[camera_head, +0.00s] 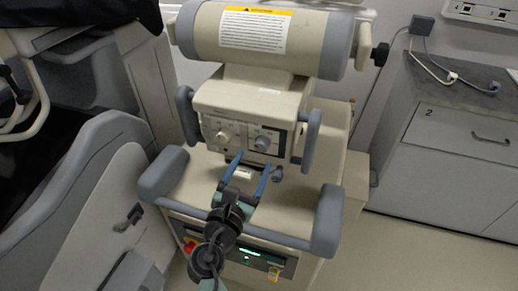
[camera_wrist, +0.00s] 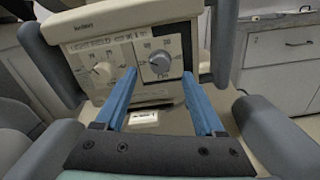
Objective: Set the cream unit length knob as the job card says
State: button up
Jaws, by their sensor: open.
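The cream unit (camera_head: 248,108) stands on a cart, its front panel facing me. The panel carries a pale knob (camera_wrist: 103,72) on the left and a grey-blue knob (camera_wrist: 159,62) on a grey plate on the right. Their markings are too small to read, so I cannot tell which is the length knob. My gripper (camera_head: 254,159) is open and empty. Its two blue fingers point at the panel; in the wrist view (camera_wrist: 158,75) their tips flank the grey-blue knob, apart from it. A small white label or card (camera_wrist: 143,118) lies below the panel, unreadable. I cannot identify the job card.
A large cylinder with a yellow-and-white warning label (camera_head: 254,29) tops the unit. Grey bumpers (camera_head: 328,222) stand at the cart's corners. A grey-cream covered cart (camera_head: 92,200) is close on the left. Drawers (camera_head: 455,135) stand right, with free floor (camera_head: 420,255) before them.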

aim_at(261, 148)
jog(key=shift+x, duration=2.75)
jog(key=shift+c, duration=0.2)
jog(key=shift+b, duration=0.3)
grip_shut()
